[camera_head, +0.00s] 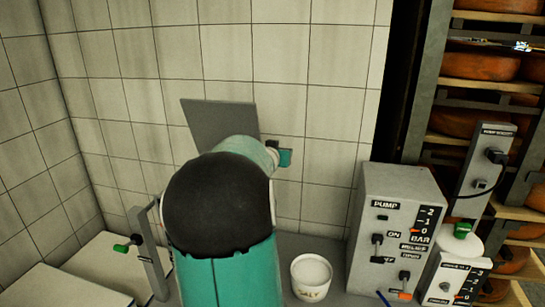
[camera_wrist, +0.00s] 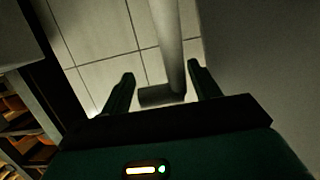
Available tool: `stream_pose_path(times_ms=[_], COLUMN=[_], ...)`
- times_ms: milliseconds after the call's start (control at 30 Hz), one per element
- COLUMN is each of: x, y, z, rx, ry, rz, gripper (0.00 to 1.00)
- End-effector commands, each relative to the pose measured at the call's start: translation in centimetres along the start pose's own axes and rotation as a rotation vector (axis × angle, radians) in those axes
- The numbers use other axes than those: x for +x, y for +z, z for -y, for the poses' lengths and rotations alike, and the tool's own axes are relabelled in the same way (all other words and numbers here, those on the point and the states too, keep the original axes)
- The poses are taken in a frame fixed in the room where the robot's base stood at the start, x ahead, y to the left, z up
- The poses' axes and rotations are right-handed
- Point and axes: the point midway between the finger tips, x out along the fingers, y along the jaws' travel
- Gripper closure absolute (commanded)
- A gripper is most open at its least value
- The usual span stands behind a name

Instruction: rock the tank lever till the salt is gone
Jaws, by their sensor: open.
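My gripper shows in the wrist view (camera_wrist: 161,70) with its two dark fingers apart. A pale grey rod (camera_wrist: 165,45) comes down between the fingers and ends in a short dark crosspiece (camera_wrist: 162,95). The crosspiece lies between the fingers; I cannot tell whether either finger touches it. I take this as the tank lever, though the view is dim. In the head view my arm hides most of the gripper, and only a teal part (camera_head: 285,158) shows beside a small dark piece. A white tub marked SALT (camera_head: 311,278) stands on the grey surface.
A grey pump box (camera_head: 394,225) with switches stands right of the tub. A green-handled lever (camera_head: 127,246) is at the left. A dark grey panel (camera_head: 215,120) stands before the tiled wall. Cheese shelves (camera_head: 485,85) fill the right.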

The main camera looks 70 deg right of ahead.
Motion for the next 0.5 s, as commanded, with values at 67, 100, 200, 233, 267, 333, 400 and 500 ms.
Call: stream_pose_path(times_ms=[67,100,200,233,267,333,400,500], x=[-1.3,-2.0,-4.0,-4.5,-5.1,-6.4,-7.6,-9.4], y=[-0.1,-0.1,-0.1,0.0,0.0,-0.1,0.0,0.0], z=[0.1,0.1,0.2,0.2,0.1,0.1,0.0,0.1], rx=[0.002,0.002,0.003,0.003,0.003,0.004,0.004,0.003], ry=[-0.003,-0.004,-0.005,-0.004,-0.005,-0.004,-0.002,-0.003], rz=[-0.001,-0.001,-0.001,0.0,0.0,-0.001,0.001,0.0], gripper=[0.38,0.38,0.38,0.38,0.38,0.38,0.38,0.38])
